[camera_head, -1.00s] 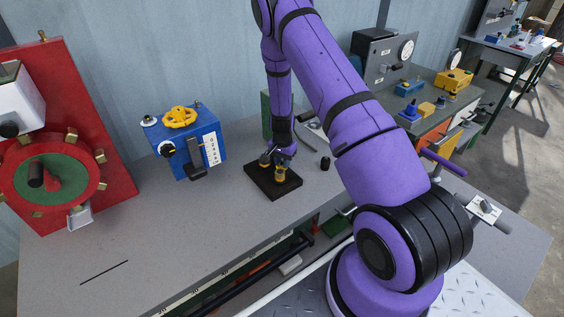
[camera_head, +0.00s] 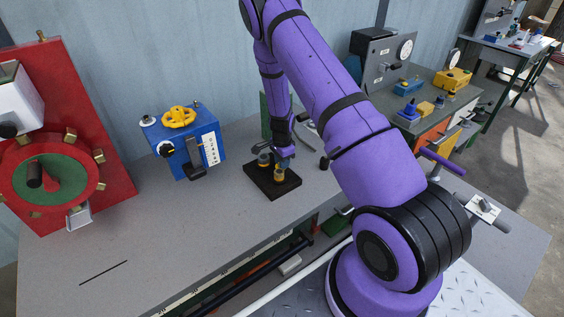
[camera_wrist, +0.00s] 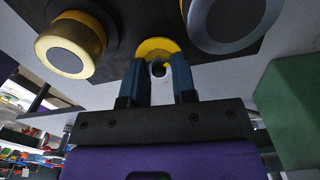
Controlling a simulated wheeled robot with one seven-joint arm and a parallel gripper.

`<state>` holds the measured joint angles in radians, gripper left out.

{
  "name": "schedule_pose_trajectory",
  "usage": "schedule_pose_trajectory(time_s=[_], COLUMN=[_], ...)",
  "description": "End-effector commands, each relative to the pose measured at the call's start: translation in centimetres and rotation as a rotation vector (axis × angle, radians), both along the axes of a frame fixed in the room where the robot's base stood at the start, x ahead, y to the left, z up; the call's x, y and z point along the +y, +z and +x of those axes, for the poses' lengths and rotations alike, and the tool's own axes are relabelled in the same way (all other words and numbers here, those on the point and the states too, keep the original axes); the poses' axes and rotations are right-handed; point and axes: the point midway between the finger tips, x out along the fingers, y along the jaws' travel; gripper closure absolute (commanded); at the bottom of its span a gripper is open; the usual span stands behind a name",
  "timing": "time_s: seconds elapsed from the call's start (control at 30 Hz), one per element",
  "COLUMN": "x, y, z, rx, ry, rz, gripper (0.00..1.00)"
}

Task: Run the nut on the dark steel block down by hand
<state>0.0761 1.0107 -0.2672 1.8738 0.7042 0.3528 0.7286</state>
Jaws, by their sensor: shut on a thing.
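The dark steel block (camera_head: 262,180) lies flat on the bench in the head view; its dark face (camera_wrist: 120,45) fills the top of the wrist view. A yellow ring-shaped nut (camera_wrist: 158,44) with a bright round centre is at my fingertips in the wrist view. My gripper (camera_wrist: 159,64) is shut on this nut, one blue finger on each side. In the head view my gripper (camera_head: 279,158) comes down tilted at the block's far side and hides the nut. A brass-sided round post (camera_wrist: 72,45) and a grey round post (camera_wrist: 226,18) stand on either side.
A green block (camera_wrist: 292,98) stands close to the right of my gripper in the wrist view. A blue box with a yellow handwheel (camera_head: 180,117) stands left of the steel block. The front left bench is clear.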

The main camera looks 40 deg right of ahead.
Motion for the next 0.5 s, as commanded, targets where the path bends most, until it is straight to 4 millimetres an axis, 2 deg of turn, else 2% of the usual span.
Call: schedule_pose_trajectory(time_s=[0.37, 0.4, 0.5], x=[0.00, 0.00, 0.00], y=[0.05, 0.04, 0.03], z=[0.06, 0.06, 0.05], rx=[-0.001, -0.001, -0.001], ry=[-0.003, -0.003, -0.002], rz=[0.000, 0.000, 0.000], gripper=[0.98, 0.68, 0.49])
